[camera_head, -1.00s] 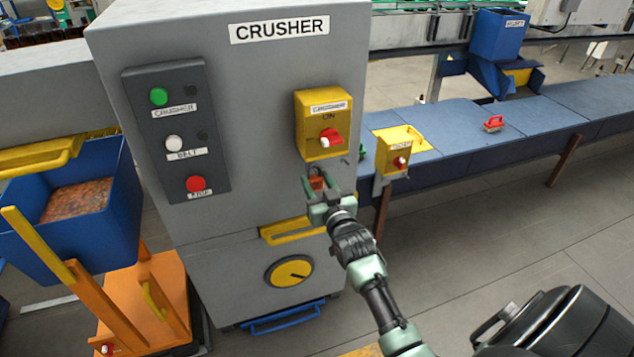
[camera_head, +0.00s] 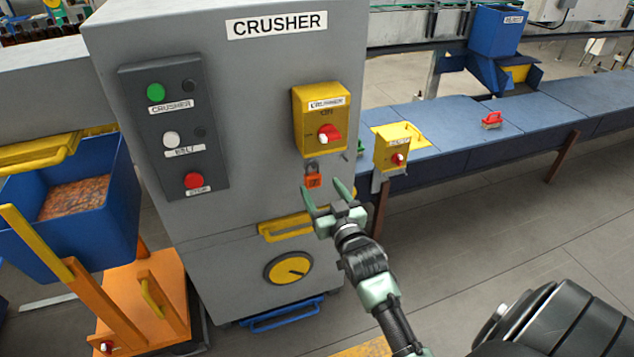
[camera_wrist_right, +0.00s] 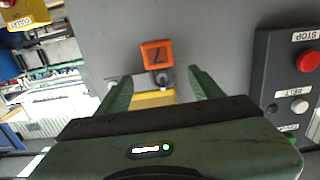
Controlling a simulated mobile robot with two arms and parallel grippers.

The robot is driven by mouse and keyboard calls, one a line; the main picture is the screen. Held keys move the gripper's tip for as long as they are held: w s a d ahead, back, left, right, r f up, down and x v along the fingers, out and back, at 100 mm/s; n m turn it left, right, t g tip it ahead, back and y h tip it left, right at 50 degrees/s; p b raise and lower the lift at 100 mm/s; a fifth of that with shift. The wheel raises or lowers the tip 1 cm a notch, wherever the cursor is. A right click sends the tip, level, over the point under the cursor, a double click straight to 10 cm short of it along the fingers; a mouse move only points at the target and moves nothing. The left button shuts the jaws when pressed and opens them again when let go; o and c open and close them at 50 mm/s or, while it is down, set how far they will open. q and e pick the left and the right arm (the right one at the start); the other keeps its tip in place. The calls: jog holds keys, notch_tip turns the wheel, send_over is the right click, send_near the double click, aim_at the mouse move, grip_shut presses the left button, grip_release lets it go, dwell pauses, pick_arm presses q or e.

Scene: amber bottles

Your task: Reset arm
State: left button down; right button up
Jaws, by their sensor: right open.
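My right gripper (camera_head: 327,196) is open and empty in front of the grey crusher cabinet (camera_head: 235,120), below its yellow switch box. Its two green fingers (camera_wrist_right: 160,88) spread apart in the right wrist view. A small orange-red padlock (camera_head: 313,180) is on the cabinet front, just beyond the left fingertip. In the wrist view the padlock (camera_wrist_right: 157,54) lies beyond the fingertips, apart from both. The yellow crusher switch box (camera_head: 321,117) with a red and white knob is above the gripper. My left gripper is not in view.
A dark panel (camera_head: 172,130) with green, white and red buttons is on the cabinet's left. A yellow handle (camera_head: 285,229) and a round yellow dial (camera_head: 291,268) are lower down. A blue bin (camera_head: 110,225) stands left. A blue conveyor (camera_head: 460,135) runs right, with a second yellow switch box (camera_head: 392,148).

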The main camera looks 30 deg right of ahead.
jog(key=s+a+f+n+g+y, duration=0.1)
jog(key=s+a+f+g, duration=0.3)
jog(key=f, duration=0.9)
jog(key=s+a+f+n+g+y, duration=0.1)
jog(key=s+a+f+g, duration=0.15)
jog(key=s+f, duration=0.7)
jog(key=s+a+f+n+g+y, duration=0.1)
jog(key=s+a+f+g+y, duration=0.2)
jog(key=f, duration=1.3)
jog(key=s+a+f+g, duration=0.1)
jog(key=s+f, duration=0.4)
jog(key=s, duration=0.6)
jog(key=s+a+f+n+g, duration=0.1)
jog(key=s+f+g, duration=0.2)
jog(key=s+f, duration=0.3)
jog(key=s+a+f+n+g+h, duration=0.1)
jog(key=s+f+g, duration=0.2)
jog(key=s, duration=1.2)
notch_tip(320, 180, down, 3)
jog(key=shift+s+a+f, duration=0.1)
jog(key=shift+s+a, duration=0.3)
jog(key=shift+c, duration=0.4)
